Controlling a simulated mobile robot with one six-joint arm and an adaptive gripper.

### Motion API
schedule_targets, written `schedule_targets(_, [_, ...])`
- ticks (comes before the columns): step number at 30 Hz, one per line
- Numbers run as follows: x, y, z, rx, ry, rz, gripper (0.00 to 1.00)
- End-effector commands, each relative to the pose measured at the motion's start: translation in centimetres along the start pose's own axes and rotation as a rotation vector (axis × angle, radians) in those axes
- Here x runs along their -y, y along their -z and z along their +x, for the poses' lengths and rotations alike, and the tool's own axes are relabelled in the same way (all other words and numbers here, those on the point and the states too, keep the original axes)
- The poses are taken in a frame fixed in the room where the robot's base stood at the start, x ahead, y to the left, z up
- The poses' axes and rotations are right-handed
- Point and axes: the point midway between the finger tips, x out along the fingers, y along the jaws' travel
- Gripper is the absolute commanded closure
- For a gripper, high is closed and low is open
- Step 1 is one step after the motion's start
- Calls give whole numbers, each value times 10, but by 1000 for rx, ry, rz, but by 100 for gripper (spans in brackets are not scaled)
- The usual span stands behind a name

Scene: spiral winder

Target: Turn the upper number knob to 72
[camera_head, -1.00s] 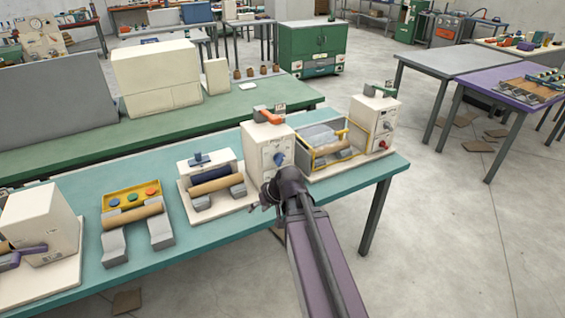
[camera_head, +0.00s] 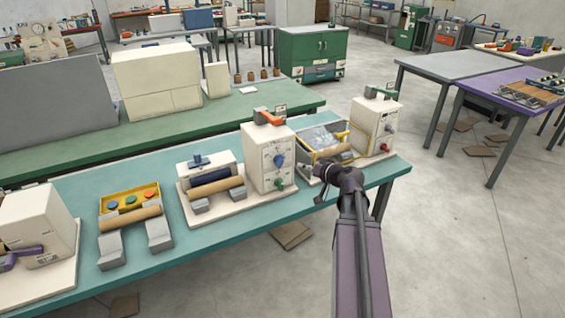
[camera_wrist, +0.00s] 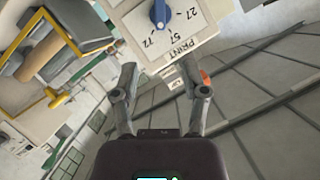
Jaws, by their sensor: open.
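A cream box (camera_head: 266,158) on the teal table has an upper blue knob (camera_head: 279,160) and a lower green knob (camera_head: 279,183). In the wrist view the blue knob (camera_wrist: 158,14) is partly cut off by the top edge. In the head view my gripper (camera_head: 320,184) is right of the box's front.
A yellow-framed unit with a tan roller (camera_head: 333,151) stands right of the box, and another cream box (camera_head: 375,125) with a green lever stands beyond it. A roller stand (camera_head: 215,184) is on the left.

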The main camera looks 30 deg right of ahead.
Motion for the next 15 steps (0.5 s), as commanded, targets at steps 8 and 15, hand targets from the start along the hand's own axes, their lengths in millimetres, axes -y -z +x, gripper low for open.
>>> schedule_targets(8, [0,0,2,2,0,0,43])
schedule_targets(15, [-1,-1,17,2,0,-1,43])
